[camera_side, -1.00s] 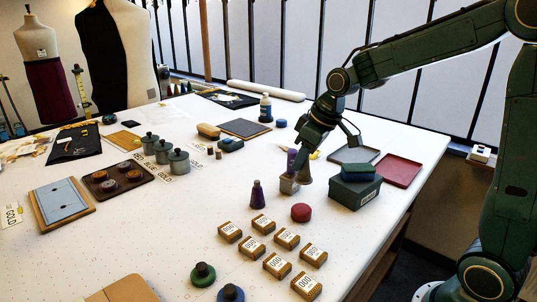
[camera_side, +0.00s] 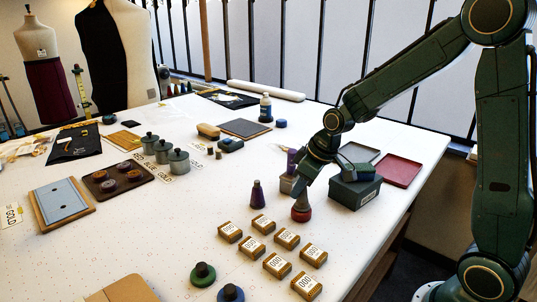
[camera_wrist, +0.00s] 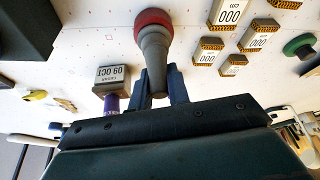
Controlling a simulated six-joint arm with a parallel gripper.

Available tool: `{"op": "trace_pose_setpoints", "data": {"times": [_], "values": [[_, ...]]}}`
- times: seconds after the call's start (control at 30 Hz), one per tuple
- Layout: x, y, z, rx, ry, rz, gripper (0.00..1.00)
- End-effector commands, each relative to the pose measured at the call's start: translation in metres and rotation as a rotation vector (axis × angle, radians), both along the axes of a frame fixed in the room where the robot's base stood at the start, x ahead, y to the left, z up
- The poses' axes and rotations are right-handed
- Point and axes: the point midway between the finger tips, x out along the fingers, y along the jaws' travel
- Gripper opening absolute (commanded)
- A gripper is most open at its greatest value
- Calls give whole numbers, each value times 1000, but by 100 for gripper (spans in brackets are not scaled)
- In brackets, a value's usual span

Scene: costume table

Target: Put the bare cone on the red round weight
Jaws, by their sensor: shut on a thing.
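The bare cone (camera_side: 301,200) is grey-brown and upright between the fingers of my gripper (camera_side: 303,188). The red round weight (camera_side: 301,215) sits on the table directly under the cone. In the side view the cone's wide base meets the top of the weight, or is very close to it. In the wrist view the gripper (camera_wrist: 160,88) is shut on the narrow part of the cone (camera_wrist: 154,50), and its wide end lies over the red weight (camera_wrist: 153,20). Whether the cone bears its full weight there cannot be told.
Several labelled small boxes (camera_side: 287,238) lie in front. A grey block with a purple cone (camera_side: 291,160) stands behind, and a dark green box (camera_side: 355,190) is at right. Green (camera_side: 203,274) and blue weights are at the front.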

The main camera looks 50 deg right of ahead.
Motion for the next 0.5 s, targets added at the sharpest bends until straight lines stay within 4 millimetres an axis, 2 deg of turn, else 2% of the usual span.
{"op": "trace_pose_setpoints", "data": {"times": [0.43,0.47,0.5], "values": [[0,0,-4,0,0,0,0],[0,0,-5,0,0,0,20],[0,0,-4,-1,0,0,28]]}}
